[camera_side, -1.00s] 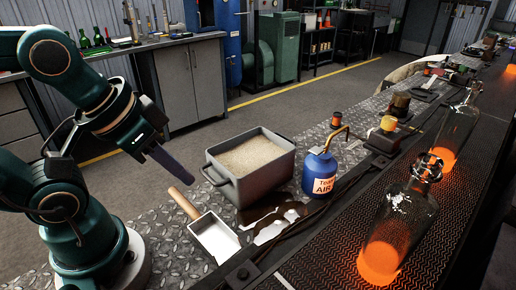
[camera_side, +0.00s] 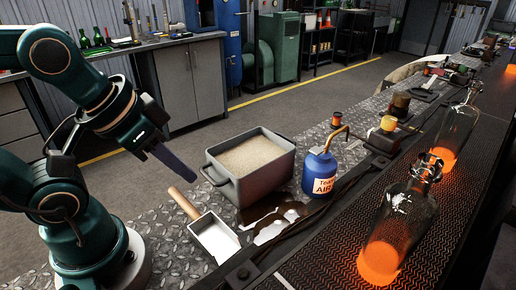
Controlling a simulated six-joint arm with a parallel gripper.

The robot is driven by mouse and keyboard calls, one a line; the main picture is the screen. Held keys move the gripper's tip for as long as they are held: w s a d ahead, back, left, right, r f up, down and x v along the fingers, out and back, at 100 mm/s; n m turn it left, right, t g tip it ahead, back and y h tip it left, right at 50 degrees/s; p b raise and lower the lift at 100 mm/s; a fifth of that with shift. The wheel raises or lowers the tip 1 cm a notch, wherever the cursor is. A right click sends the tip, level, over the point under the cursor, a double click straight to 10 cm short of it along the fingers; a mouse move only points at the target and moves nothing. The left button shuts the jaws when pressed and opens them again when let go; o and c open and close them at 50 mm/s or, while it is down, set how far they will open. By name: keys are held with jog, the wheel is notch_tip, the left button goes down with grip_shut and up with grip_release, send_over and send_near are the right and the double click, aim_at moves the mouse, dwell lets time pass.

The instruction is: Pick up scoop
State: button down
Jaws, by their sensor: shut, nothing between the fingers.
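The scoop lies on the diamond-plate bench in front of the grey bin. Its metal pan (camera_side: 215,238) faces the lower right and its wooden handle (camera_side: 184,203) points to the upper left, towards my arm. My gripper (camera_side: 190,174) is above and to the left of the handle, apart from it, pointing down and to the right. Its fingers are together with nothing between them. The scoop is fully visible.
A grey bin (camera_side: 243,188) of pale grains stands right behind the scoop. A blue air can (camera_side: 319,176) stands right of the bin. Dark and white patches (camera_side: 270,225) lie beside the scoop. A conveyor (camera_side: 340,243) with glowing bottles (camera_side: 398,225) runs along the right.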

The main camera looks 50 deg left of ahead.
dwell(0.4)
jog(key=c, duration=0.6)
grip_release()
jog(key=shift+c, duration=0.2)
